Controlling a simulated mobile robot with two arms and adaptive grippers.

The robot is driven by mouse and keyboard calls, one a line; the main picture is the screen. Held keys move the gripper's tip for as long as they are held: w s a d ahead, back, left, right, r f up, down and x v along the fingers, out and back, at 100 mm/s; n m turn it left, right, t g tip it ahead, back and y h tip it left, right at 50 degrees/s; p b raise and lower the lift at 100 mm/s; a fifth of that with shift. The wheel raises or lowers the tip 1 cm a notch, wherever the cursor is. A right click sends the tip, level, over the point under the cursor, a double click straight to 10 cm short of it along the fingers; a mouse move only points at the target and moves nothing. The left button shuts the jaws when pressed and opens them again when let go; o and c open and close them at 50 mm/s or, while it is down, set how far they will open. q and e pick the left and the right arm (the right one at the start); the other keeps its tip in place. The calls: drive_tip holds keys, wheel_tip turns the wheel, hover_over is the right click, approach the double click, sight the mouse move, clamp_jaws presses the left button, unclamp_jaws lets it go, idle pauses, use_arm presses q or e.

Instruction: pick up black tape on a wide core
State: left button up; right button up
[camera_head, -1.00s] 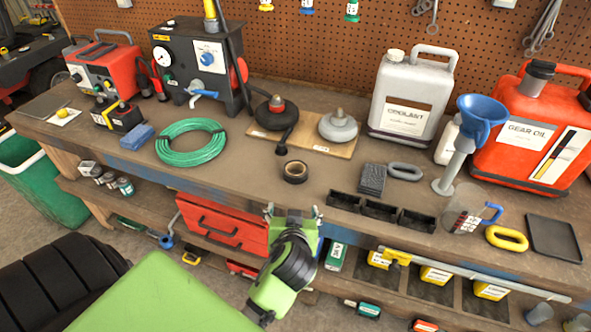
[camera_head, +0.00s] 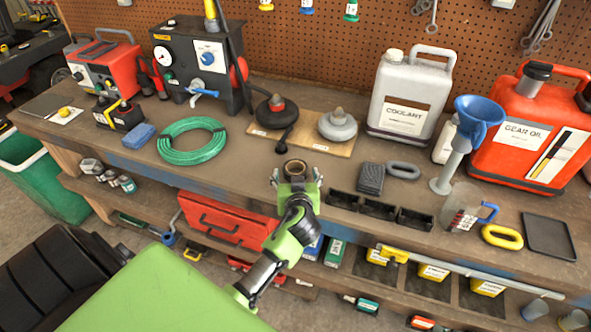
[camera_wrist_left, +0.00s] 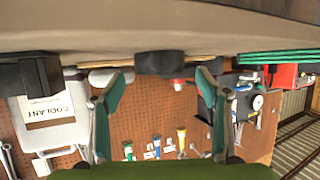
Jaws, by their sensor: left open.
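The black tape on a wide core (camera_head: 295,163) lies flat on the workbench near its front edge, its brown core showing. My left gripper (camera_head: 297,178) is open, with its fingers spread on the near side of the tape and partly hiding it. The left wrist view is upside down; there the tape (camera_wrist_left: 160,63) shows as a dark shape in line with the gap between the open fingers (camera_wrist_left: 162,76). I cannot tell whether the fingertips reach past its near edge. My right gripper is not in view.
Black open bins (camera_head: 378,209) stand right of the gripper, with a grey ribbed block (camera_head: 371,178) behind them. A board (camera_head: 318,143) with two knobbed round parts lies behind the tape. A green hose coil (camera_head: 191,141) is to the left. The bench between coil and tape is clear.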

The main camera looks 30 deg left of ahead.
sight(295, 165)
use_arm(q)
drive_tip(key=shift+p+x, duration=0.6)
drive_tip(key=shift+x, duration=1.75)
drive_tip(key=shift+d, duration=0.1)
drive_tip(key=c, duration=1.2)
